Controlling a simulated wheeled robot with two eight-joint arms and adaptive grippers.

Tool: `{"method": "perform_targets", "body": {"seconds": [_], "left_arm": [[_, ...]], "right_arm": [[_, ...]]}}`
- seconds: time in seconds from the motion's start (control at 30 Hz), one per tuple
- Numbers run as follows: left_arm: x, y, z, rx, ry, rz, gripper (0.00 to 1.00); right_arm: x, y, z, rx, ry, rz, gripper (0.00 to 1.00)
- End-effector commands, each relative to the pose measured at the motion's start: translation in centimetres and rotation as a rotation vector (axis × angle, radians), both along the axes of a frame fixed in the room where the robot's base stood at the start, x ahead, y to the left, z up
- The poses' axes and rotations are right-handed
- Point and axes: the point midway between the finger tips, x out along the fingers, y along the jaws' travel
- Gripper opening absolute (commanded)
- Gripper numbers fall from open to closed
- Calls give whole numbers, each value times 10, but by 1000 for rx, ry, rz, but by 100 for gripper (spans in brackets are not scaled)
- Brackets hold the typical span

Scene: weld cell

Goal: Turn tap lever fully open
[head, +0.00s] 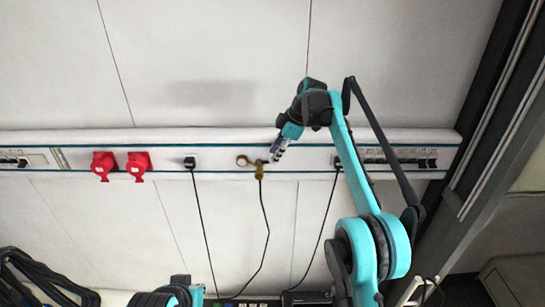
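A small brass tap (259,171) is fixed on the white wall rail, with a dark line hanging from it. Its lever (243,161) points to the left of the tap body. My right gripper (273,157) reaches down from the upper right, its fingertips at or just beside the tap's right side. I cannot tell whether they touch it. The fingers are too small to show whether they are open or shut. My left gripper is not in view; only teal and black parts of mine show at the bottom edge.
The white rail (80,140) runs across the wall. It carries two red sockets (138,165), a black plug (190,162) with a hanging cable, and several switches (400,162) at right. Black coiled cables (40,280) lie at lower left. The wall above is bare.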

Motion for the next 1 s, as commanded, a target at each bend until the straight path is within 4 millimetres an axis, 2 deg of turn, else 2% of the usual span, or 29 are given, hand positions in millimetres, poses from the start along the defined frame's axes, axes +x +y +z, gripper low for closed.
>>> {"method": "perform_targets", "body": {"seconds": [0.2,0.5,0.53,0.63,1.0], "left_arm": [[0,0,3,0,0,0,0],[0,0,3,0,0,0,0],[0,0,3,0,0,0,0],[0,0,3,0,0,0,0],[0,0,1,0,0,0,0]], "right_arm": [[4,9,-21,0,1,-2,31],[5,10,-24,0,1,-2,31],[5,10,-24,0,1,-2,26],[5,10,-24,0,1,-2,0],[4,10,-24,0,0,-18,0]]}}
